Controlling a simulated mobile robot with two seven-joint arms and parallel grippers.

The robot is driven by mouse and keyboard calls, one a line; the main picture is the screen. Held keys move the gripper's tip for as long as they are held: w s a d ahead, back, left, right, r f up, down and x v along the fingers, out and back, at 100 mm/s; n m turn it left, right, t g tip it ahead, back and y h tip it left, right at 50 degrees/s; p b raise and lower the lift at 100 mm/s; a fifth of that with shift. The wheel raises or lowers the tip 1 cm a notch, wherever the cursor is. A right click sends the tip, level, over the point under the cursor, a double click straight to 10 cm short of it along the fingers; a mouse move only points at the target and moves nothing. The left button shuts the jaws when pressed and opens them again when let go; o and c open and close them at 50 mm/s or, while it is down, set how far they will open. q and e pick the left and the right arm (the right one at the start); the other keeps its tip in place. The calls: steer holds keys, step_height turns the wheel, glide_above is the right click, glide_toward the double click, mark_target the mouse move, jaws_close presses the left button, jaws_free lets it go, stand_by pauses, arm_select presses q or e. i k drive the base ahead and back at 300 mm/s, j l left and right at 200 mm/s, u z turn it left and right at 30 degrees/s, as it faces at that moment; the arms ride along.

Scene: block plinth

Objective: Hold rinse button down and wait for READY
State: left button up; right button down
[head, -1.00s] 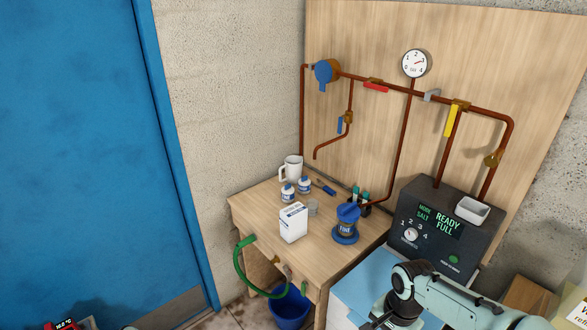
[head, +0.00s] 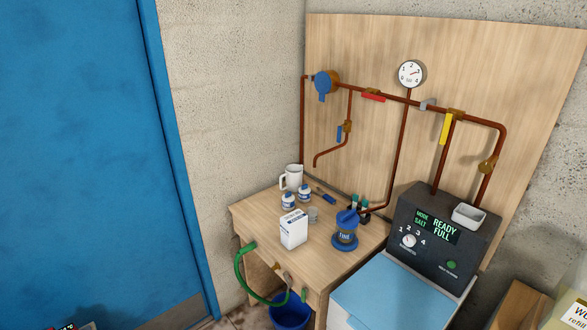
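The dark softener control unit (head: 432,262) stands at the right, with a dial on its face. Its display (head: 440,227) reads "READY FULL", with smaller text beside it that looks like "MODE SALT". The green round button (head: 451,265) sits low on the right of its face, with small print below it that I cannot read surely. Nothing touches the button. Neither of my grippers is in the head view.
The wooden bench (head: 270,215) holds a white jug (head: 291,177), a white carton (head: 293,229), small bottles and a blue filter housing (head: 346,232). A blue bucket (head: 290,311) stands below. A light blue lid (head: 395,290) lies before the control unit. Copper pipes with a gauge (head: 411,74) run above.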

mark_target(450, 263)
steer(key=z, duration=1.3)
